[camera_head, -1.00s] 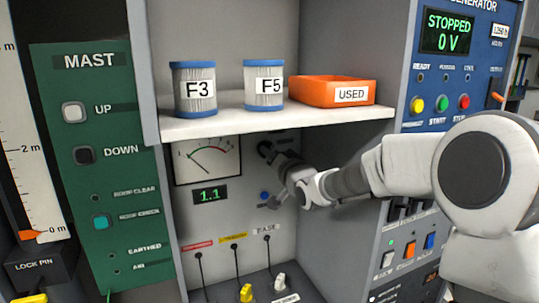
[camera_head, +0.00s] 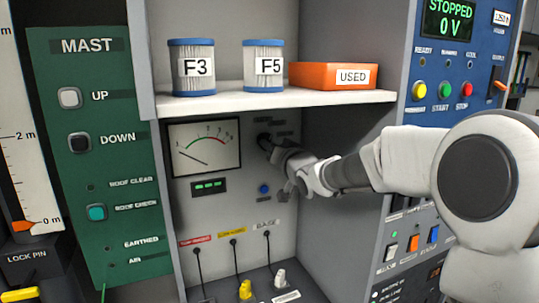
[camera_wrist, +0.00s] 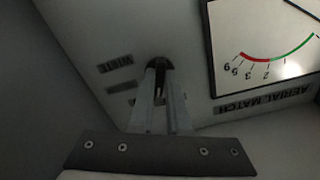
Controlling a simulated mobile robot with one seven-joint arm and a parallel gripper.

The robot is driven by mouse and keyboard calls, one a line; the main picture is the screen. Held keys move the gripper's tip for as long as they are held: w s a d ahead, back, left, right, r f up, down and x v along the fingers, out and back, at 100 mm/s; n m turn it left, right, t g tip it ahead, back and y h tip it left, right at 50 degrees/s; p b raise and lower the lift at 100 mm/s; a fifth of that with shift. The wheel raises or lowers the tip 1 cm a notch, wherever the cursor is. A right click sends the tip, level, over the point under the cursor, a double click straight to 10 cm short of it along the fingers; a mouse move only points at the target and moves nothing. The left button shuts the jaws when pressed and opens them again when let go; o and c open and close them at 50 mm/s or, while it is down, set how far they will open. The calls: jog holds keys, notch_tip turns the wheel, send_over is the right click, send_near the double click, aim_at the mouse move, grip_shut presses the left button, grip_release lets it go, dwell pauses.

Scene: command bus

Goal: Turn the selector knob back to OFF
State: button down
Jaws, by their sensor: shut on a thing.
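The selector knob (camera_wrist: 160,62) is a dark round knob on the grey panel, right of the meter in the head view. My gripper (camera_wrist: 158,82) is shut on it, with one pale finger on each side in the wrist view. In the head view my gripper (camera_head: 269,146) reaches in from the right and covers most of the knob. Small dark labels (camera_wrist: 116,63) lie beside the knob, upside down in the wrist view and too blurred to read surely. The knob's pointer direction cannot be made out.
The needle meter (camera_head: 204,146) is left of the knob, with a green-lit display (camera_head: 209,187) showing dashes below.

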jog(key=shift+f+n+b, duration=0.1)
jog(key=shift+n+b, duration=1.4)
jog(key=shift+n, duration=0.7)
jog(key=shift+d, duration=0.1)
jog(key=c, duration=0.9)
grip_release()
jog(key=p+v, duration=0.4)
jog(key=v, duration=1.3)
jog(key=shift+s, duration=0.15)
